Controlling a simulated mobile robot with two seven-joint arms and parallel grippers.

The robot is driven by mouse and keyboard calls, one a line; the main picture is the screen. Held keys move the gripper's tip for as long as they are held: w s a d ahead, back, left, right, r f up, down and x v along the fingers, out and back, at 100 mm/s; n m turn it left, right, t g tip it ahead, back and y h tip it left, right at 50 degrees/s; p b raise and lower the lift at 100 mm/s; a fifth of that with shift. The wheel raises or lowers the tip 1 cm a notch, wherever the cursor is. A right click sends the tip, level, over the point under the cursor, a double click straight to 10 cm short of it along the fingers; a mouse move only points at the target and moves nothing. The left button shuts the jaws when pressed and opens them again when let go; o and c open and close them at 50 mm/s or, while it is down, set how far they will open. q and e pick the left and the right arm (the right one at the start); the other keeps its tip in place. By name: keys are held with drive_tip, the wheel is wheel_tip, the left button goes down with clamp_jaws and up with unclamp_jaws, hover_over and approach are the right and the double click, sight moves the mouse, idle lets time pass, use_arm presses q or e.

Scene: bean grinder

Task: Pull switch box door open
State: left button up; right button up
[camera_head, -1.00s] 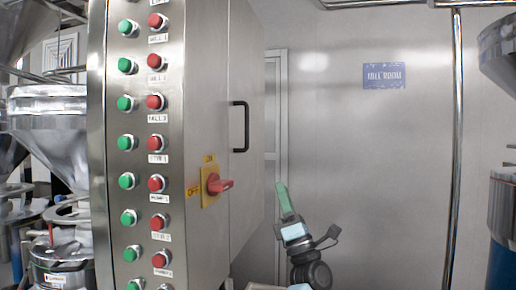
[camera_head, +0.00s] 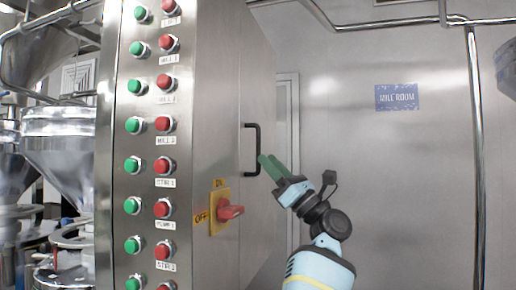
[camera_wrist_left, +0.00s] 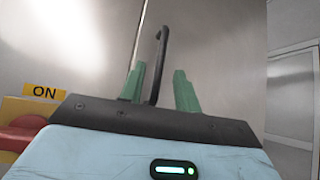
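The switch box door (camera_head: 222,130) is a steel panel on the right side of the tall metal box, and it looks shut. Its black bar handle (camera_head: 257,150) stands upright on it. My left gripper (camera_head: 267,166) has green fingers and is at the handle's lower part. In the left wrist view the handle (camera_wrist_left: 159,65) rises between the two spread fingers, nearer the left one. The fingers are open around or just in front of it; I cannot tell whether they touch it. My right gripper is not in view.
A red rotary switch (camera_head: 230,212) on a yellow plate sits below the handle; its ON label (camera_wrist_left: 44,92) shows in the wrist view. Green and red buttons line the box front. A pipe (camera_head: 478,150) runs down the wall at right. Steel hoppers (camera_head: 58,150) stand at left.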

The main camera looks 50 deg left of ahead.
use_arm(q)
drive_tip(key=p+x, duration=0.1)
drive_tip(key=x, duration=0.4)
drive_tip(key=shift+a+r, duration=0.1)
drive_tip(key=shift+r, duration=0.05)
drive_tip(key=shift+c, duration=0.3)
clamp_jaws()
